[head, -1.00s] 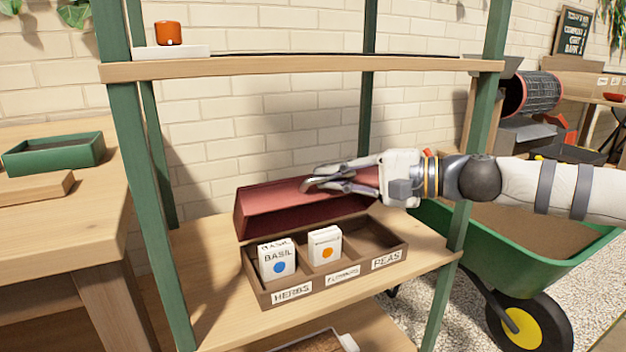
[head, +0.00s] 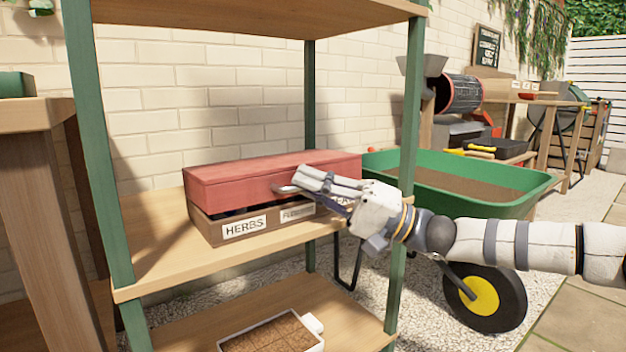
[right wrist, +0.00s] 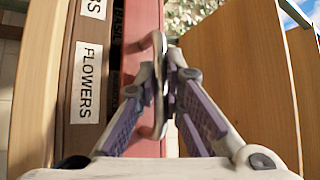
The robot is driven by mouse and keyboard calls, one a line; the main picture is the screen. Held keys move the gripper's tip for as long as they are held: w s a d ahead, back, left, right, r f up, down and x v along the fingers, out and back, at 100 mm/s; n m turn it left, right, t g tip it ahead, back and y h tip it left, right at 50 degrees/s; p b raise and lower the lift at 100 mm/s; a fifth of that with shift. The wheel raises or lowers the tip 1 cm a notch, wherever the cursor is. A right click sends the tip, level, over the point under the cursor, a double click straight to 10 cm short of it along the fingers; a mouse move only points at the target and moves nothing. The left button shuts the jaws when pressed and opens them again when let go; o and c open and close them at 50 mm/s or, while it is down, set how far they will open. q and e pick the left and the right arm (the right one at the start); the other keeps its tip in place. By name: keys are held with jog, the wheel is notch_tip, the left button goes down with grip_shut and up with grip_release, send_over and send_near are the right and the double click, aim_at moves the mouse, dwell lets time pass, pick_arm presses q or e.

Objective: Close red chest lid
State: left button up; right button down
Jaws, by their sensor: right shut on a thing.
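The red chest lid (head: 265,175) lies low over the brown wooden chest (head: 212,229) on the middle shelf. A dark gap shows between the lid's front edge and the chest's front wall, so the lid is not flush. The "HERBS" label (head: 244,226) is on the chest front, and the "FLOWERS" label shows large in the right wrist view (right wrist: 88,82). My right gripper (head: 302,183) is at the lid's front edge, shut on its metal handle (right wrist: 158,85). The seed packets are mostly hidden under the lid. My left gripper is out of view.
Green posts (head: 95,150) frame the shelf, with an upper board (head: 250,15) above the chest. A tray of brown soil (head: 270,334) sits on the lower shelf. A green wheelbarrow (head: 470,200) stands to the right. The shelf left of the chest is bare.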

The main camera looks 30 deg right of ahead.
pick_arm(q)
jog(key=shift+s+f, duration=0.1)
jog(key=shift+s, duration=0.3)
pick_arm(e)
jog(key=shift+s+f+n+y, duration=0.1)
jog(key=shift+f+n+y, duration=0.4)
jog(key=shift+f, duration=0.25)
jog(key=shift+a+f, duration=0.1)
jog(key=c, duration=2)
grip_release()
jog(key=shift+o, duration=0.2)
jog(key=v, duration=1.2)
